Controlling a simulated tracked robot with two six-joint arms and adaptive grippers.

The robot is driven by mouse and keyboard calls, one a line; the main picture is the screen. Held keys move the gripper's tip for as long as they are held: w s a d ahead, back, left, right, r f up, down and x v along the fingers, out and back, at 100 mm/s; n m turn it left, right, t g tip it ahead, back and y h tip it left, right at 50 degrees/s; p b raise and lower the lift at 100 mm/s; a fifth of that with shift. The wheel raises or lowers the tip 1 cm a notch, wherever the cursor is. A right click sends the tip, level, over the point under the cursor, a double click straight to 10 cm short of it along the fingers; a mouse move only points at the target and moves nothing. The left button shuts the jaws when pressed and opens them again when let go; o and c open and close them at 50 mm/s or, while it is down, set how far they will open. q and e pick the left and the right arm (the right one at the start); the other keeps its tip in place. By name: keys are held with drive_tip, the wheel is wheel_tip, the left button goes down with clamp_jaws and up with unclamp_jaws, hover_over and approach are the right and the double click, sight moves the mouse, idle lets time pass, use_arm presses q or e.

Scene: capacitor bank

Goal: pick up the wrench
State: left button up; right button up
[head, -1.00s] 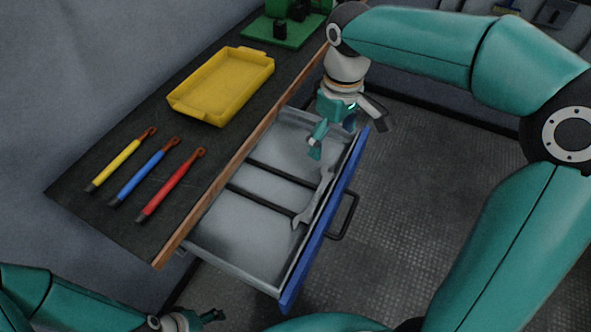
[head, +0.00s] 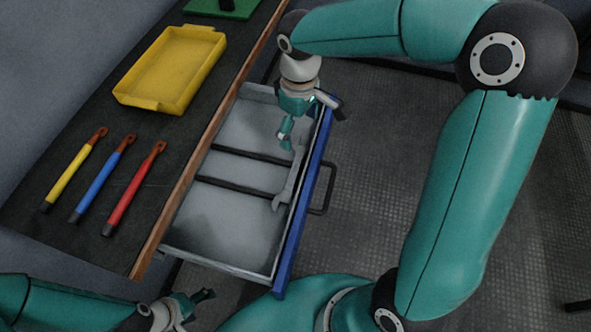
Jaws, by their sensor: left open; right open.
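The grey wrench (head: 289,182) lies in the open drawer (head: 230,228), lengthwise along the blue drawer front. My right gripper (head: 309,122) is open above the far end of the drawer, close to the wrench's far end. One finger hangs inside the drawer and the other is over the blue front. Nothing is between the fingers, and I cannot tell the exact height above the wrench. My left gripper (head: 200,303) is open and empty at the bottom left, in front of the bench's near end.
On the dark bench top lie a yellow tray (head: 133,98) and yellow (head: 72,175), blue (head: 103,178) and red (head: 134,188) handled tools. Black dividers (head: 240,192) cross the drawer. A black handle (head: 328,190) sticks out from its front.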

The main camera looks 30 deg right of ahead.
sight(299, 146)
wheel_tip(299, 146, down, 4)
drive_tip(key=shift+w+d, duration=0.15)
drive_tip(key=shift+f, duration=0.55)
drive_tip(key=shift+f, duration=0.25)
idle(0.3)
drive_tip(key=shift+f, duration=0.1)
drive_tip(key=c, duration=1.7)
